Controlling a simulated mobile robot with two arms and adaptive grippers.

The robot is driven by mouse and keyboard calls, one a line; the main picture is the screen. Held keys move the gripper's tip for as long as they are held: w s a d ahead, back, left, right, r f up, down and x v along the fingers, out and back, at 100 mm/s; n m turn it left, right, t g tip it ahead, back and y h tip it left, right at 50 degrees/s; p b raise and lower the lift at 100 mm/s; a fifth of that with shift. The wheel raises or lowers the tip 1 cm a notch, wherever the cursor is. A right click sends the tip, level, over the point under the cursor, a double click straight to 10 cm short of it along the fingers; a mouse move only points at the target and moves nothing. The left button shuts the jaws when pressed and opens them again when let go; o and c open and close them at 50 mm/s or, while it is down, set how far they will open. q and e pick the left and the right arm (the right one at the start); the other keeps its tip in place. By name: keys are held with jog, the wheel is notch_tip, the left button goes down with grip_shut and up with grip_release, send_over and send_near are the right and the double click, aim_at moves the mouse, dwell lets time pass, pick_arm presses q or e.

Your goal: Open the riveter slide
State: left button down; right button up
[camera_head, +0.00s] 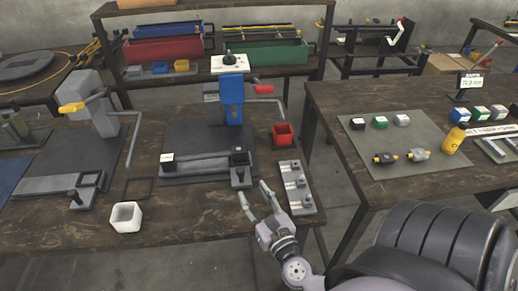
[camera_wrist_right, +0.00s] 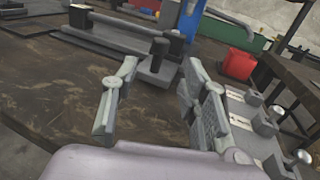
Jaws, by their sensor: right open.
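The blue riveter (camera_head: 231,98) with a red-tipped lever stands on a dark base plate on the left workbench. Its grey slide (camera_head: 205,165) lies low in front, with a small black-and-white block (camera_head: 168,161) at its left end and an upright dark knob (camera_head: 240,158) at its right end. My right gripper (camera_head: 255,195) is open and empty, just in front and right of the knob. In the right wrist view, the knob (camera_wrist_right: 158,52) shows beyond and between the spread fingers (camera_wrist_right: 161,64), apart from them. My left gripper is not in view.
A grey press (camera_head: 97,103) with a yellow-tipped lever stands at left. A red bin (camera_head: 283,134) and a grey fixture plate with pegs (camera_head: 296,187) are right of the slide. A second table (camera_head: 330,98) stands right.

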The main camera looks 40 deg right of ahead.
jog(key=shift+v, duration=1.35)
jog(key=shift+a, duration=0.1)
